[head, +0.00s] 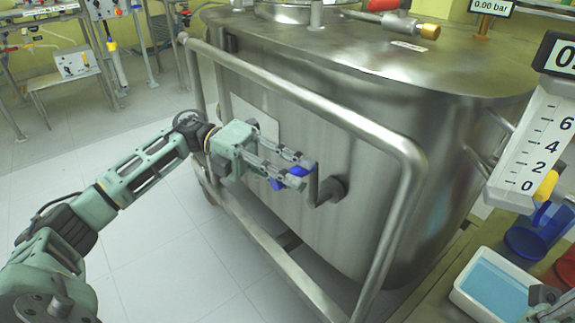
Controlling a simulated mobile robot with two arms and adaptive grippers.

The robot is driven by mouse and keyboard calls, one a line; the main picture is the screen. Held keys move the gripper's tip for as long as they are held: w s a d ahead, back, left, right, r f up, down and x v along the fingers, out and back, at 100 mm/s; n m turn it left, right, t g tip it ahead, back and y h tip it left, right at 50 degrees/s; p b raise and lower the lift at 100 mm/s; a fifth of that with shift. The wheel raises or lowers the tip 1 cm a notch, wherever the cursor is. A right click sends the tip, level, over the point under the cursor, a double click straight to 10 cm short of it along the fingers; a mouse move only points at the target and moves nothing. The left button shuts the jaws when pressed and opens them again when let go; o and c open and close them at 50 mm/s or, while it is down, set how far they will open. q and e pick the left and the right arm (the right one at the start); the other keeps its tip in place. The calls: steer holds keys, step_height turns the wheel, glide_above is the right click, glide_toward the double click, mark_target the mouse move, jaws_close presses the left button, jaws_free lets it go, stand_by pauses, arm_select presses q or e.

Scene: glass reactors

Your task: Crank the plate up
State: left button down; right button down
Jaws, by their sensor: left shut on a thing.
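A dark grey crank (328,190) sticks out of the side of a large steel tank (390,110). My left gripper (294,178), with blue at its fingertips, reaches in from the left. It is shut on the crank's outer end, just left of the crank's hub. The fingers hide part of the handle. A pale square panel (252,113) lies on the tank's side behind my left gripper; I cannot tell whether it is the plate. At the lower right edge a dark grey part of my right gripper (549,303) shows, cut off, and its jaws cannot be made out.
A bent steel rail (345,113) frames the tank's near side, close to my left gripper. A white scale (537,140) with a yellow pointer stands at right. A white tray of blue liquid (492,282) and a blue cup (532,235) sit below it.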

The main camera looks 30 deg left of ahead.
arm_select(q)
steer(key=shift+s+d, duration=0.1)
steer(key=shift+d, duration=0.05)
steer(key=c, duration=1.6)
jaws_free()
steer(key=shift+o, duration=0.2)
steer(key=a+r, duration=0.1)
steer(key=a, duration=1.1)
steer(key=shift+r, duration=0.25)
